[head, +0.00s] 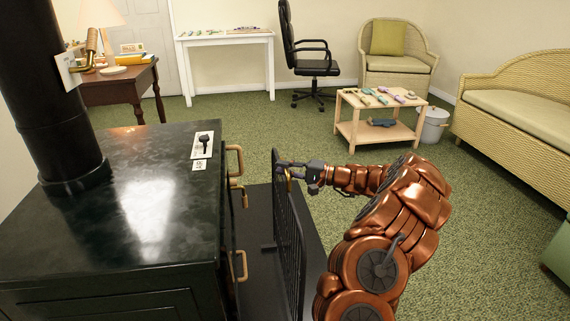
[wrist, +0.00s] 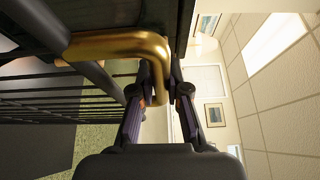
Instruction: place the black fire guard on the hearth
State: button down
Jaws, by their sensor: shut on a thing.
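The black fire guard (head: 290,235) is a barred panel standing upright beside the stove front, over the dark hearth slab (head: 314,262). A foot of it points toward the stove. I cannot tell whether its base touches the slab. My gripper (head: 286,168) is at the guard's top edge. In the wrist view my gripper (wrist: 160,95) is shut on the guard's brass handle (wrist: 120,45), with the guard's black bars (wrist: 60,97) at the left.
The black stove (head: 120,200) with brass door handles (head: 241,265) stands close to the guard's left. A low table (head: 360,128) with small items, a white bin (head: 432,125) and wicker seats stand farther back. Green carpet is clear beyond the hearth.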

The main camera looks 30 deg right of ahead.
jog(key=shift+f, duration=0.55)
jog(key=c, duration=1.2)
grip_release()
jog(key=shift+o, duration=0.2)
jog(key=shift+r, duration=0.15)
jog(key=shift+s+d, duration=0.25)
jog(key=shift+s, duration=0.05)
jog(key=p+v, duration=0.2)
jog(key=v, duration=0.9)
jog(key=shift+p, duration=0.4)
jog(key=shift+s, duration=0.15)
